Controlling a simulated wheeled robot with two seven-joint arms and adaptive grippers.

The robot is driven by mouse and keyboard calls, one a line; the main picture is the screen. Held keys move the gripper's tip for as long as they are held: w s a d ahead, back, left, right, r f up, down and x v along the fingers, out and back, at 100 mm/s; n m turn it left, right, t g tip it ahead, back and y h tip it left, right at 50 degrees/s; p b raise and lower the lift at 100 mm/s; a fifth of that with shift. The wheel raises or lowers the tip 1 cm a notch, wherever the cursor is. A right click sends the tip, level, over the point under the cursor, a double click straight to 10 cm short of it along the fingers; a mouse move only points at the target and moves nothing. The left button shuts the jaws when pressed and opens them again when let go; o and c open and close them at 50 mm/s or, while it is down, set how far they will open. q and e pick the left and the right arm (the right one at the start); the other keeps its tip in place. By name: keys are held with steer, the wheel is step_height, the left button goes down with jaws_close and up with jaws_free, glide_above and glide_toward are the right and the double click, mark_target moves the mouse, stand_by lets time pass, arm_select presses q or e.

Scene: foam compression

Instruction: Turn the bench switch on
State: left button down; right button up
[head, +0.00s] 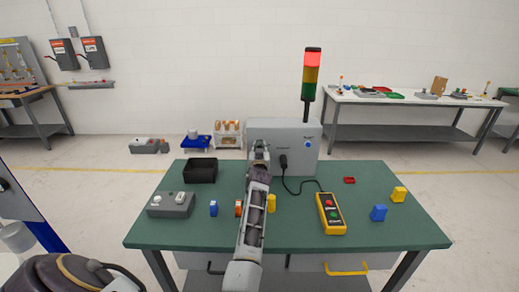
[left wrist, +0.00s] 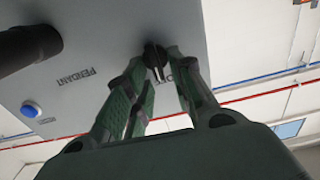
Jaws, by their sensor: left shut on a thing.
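The bench switch is a black rotary knob (left wrist: 154,55) on the front of the grey control box (head: 300,165). In the left wrist view my left gripper (left wrist: 157,72) has its green-padded fingers on either side of the knob and is shut on it. A label beside the knob is partly covered by a finger. In the head view my left gripper (head: 260,150) reaches the left part of the box front and hides the knob. My right gripper is not in view.
A stack light (head: 312,75) with its red top lit stands behind the box. A yellow pendant (head: 331,222) is cabled to the box on the green bench (head: 290,236). A black bin (head: 199,171), a grey switch box (head: 171,210) and several small blocks lie around.

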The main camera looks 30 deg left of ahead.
arm_select(q)
steer(key=shift+m, duration=0.3)
steer(key=m, duration=0.4)
steer(key=shift+w+d+f+b, duration=0.1)
steer(key=shift+w+d+b, duration=0.1)
steer(key=shift+d+b, duration=0.1)
steer(key=shift+w+d+f+m+p, duration=0.15)
steer(key=shift+f+m+p, duration=0.15)
steer(key=shift+m, duration=1.95)
steer(key=shift+d+f+m+p, duration=0.15)
steer(key=shift+f+m+p, duration=0.15)
steer(key=shift+m, duration=1.9)
steer(key=shift+w+d+f+m+p, duration=0.1)
steer(key=shift+d+f+m+p, duration=0.2)
steer(key=shift+m, duration=1.95)
steer(key=shift+a, duration=0.15)
steer(key=c, duration=1.6)
jaws_free()
steer(key=shift+o, duration=0.2)
